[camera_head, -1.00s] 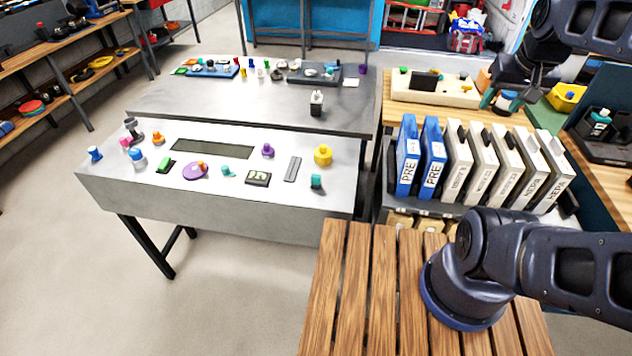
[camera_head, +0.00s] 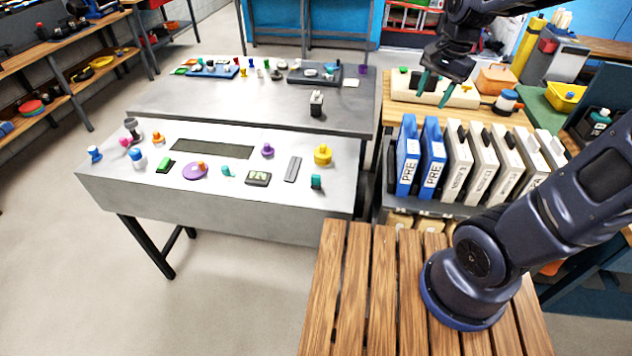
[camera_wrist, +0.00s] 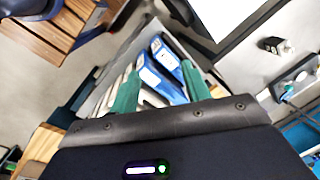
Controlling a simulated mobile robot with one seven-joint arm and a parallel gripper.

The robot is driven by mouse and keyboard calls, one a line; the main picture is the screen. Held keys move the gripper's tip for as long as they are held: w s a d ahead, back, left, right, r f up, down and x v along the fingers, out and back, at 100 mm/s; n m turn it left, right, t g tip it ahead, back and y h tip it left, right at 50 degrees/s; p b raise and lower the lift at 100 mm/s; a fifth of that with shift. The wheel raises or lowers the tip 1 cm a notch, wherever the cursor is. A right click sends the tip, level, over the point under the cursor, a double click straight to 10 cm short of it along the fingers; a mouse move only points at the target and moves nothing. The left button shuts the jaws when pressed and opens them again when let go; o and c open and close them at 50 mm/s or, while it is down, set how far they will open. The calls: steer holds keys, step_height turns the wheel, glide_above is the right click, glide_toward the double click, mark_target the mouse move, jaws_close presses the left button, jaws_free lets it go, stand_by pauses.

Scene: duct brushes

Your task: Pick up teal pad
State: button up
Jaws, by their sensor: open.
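Small teal pieces show in the head view: a low, curved one (camera_head: 227,171) near the middle of the light grey panel, and an upright, blocky one (camera_head: 316,182) near its right front corner. I cannot tell for sure which one is the teal pad. My gripper (camera_head: 435,89) has teal fingers and is open and empty. It hangs above the wooden bench at the right, well apart from both teal pieces. In the wrist view its spread fingers (camera_wrist: 160,72) point toward the blue and white filter cases below.
Blue filter cases (camera_head: 409,156) and white ones (camera_head: 482,160) stand upright beside the panel. A grey table (camera_head: 230,105) behind the panel holds a dark tray (camera_head: 300,77) and small coloured pieces. Other knobs crowd the panel. A slatted wooden surface (camera_head: 345,290) is in front.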

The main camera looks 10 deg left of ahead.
steer(key=w+a+f+m+g+h, duration=0.1)
steer(key=w+a+f+m+g, duration=0.15)
steer(key=a+f, duration=0.45)
steer(key=m+t+h, duration=0.2)
steer(key=m+h, duration=0.3)
steer(key=m, duration=0.4)
glide_toward(314, 175)
steer(key=shift+x, duration=5.7)
steer(key=shift+c, duration=0.5)
jaws_close()
